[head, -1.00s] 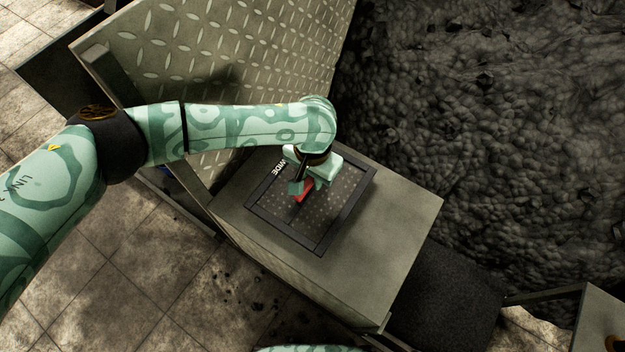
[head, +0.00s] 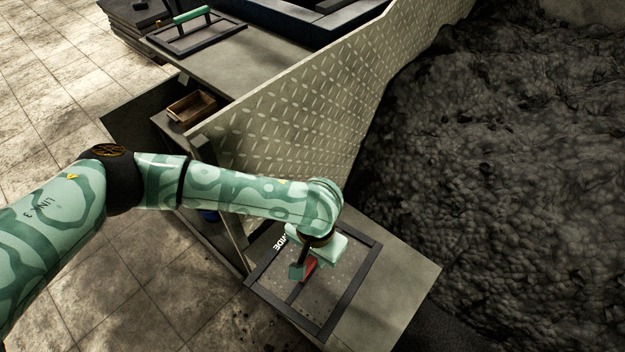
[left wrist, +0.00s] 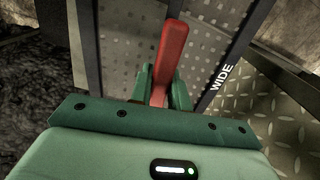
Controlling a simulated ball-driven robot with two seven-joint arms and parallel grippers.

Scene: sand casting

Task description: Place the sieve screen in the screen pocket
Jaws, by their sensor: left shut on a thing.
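The sieve screen (head: 351,293) is a black rectangular frame around a perforated sheet, with a red handle (head: 310,267) and the white word WIDE along one edge. My left gripper (head: 304,270) is shut on the red handle, which also shows upright between the fingers in the left wrist view (left wrist: 171,52). The screen appears raised over the grey block (head: 405,270), its left and near parts reaching past the block's edge. I cannot tell which thing is the screen pocket. My right gripper is out of view.
A diamond-plate panel (head: 300,110) stands behind the block, with dark sand (head: 480,170) to its right. Beyond it, a table (head: 225,65) holds a green-handled frame (head: 180,45) and a dark blue box frame (head: 270,20). A wooden tray (head: 190,107) sits below.

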